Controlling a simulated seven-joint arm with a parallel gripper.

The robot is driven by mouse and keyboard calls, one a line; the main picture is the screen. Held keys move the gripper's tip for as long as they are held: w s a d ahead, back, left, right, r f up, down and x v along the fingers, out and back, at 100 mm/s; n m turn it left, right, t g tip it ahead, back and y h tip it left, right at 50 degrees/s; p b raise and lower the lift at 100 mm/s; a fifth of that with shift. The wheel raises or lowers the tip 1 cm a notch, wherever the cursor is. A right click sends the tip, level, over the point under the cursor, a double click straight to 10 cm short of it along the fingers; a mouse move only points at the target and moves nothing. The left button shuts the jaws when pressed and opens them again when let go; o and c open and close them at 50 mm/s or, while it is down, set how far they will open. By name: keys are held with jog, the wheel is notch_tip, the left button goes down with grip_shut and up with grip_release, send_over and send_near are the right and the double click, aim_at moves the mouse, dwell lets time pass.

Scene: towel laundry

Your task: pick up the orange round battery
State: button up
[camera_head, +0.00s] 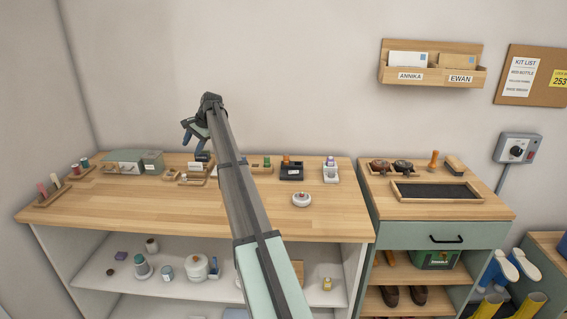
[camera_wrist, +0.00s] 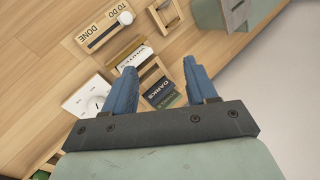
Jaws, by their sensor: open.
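My gripper (camera_head: 192,132) is raised above the back left of the wooden worktop (camera_head: 130,205). In the wrist view its two blue fingers (camera_wrist: 160,68) are spread apart with nothing held between them. I cannot clearly make out an orange round battery. A small orange piece (camera_head: 286,158) sits on top of a dark box (camera_head: 291,171) at the back of the worktop, right of my arm. It is too small to tell whether this is the battery. No orange round thing shows in the wrist view.
Below my gripper are a TO DO/DONE board (camera_wrist: 103,26), a white dial box (camera_wrist: 90,97) and a DARKS card (camera_wrist: 160,92). A white round object (camera_head: 302,200) stands right of my arm. The front of the worktop is mostly clear. A lower cabinet (camera_head: 440,235) adjoins at right.

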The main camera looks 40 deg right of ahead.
jog(key=s+d+r+m+g+h, duration=0.1)
jog(key=s+d, duration=0.4)
jog(key=d, duration=0.4)
jog(key=s+d+r+m+g+h, duration=0.1)
jog(key=s+d+r+m+h, duration=0.1)
jog(key=s+d, duration=0.5)
notch_tip(320, 180, up, 3)
jog(key=m+g, duration=0.2)
jog(key=g, duration=0.1)
send_over(286, 155)
jog(key=shift+h, duration=0.4)
jog(key=f, duration=0.5)
jog(key=w+f, duration=0.1)
jog(key=f, duration=0.2)
jog(key=shift+d+f, duration=0.1)
jog(key=shift+f, duration=0.25)
jog(key=f, duration=0.2)
jog(key=s+f, duration=0.1)
jog(key=f, duration=0.1)
jog(key=shift+w+f, duration=0.1)
jog(key=shift+f, duration=0.5)
grip_shut()
